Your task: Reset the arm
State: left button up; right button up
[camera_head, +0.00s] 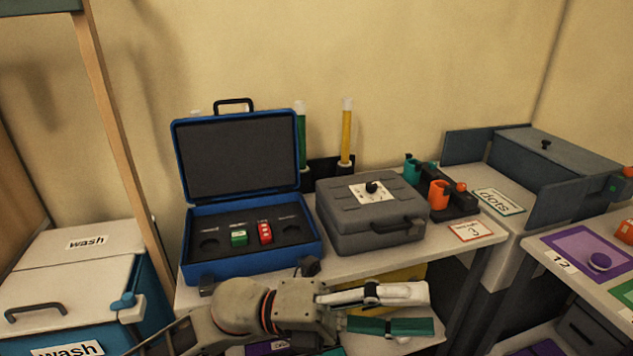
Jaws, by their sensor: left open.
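My left arm comes in from the lower left, in front of the table's front edge. Its gripper (415,311) points to the right. My right gripper is not in view.
An open blue case (198,273) with a green and a red block stands on the table, beside a closed grey case (370,235). An orange cup (438,194) is right of it. A second table (571,262) is at right.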

pick_arm(q)
jog(key=w+a+f+n+t+y, duration=0.4)
jog(key=w+a+f+n+t, duration=0.35)
jog(key=n+t, duration=0.45)
jog(key=w+a+f+n+t+y, duration=0.3)
jog(key=w+a+f+n+t, duration=0.45)
jog(key=n, duration=0.75)
jog(key=s+a+f+n+y, duration=0.2)
jog(key=a+f+n+y, duration=0.15)
jog(key=f, duration=0.35)
jog(key=s+a+f+n+y, duration=0.2)
jog(key=a+f+n+y, duration=0.15)
jog(key=f, duration=0.45)
jog(key=s+a+f+n+g+y, duration=0.3)
jog(key=s+a+f+g+y, duration=0.1)
jog(key=s+a+f, duration=0.6)
jog(key=s+f, duration=0.3)
jog(key=f, duration=0.2)
jog(key=shift+n, duration=0.4)
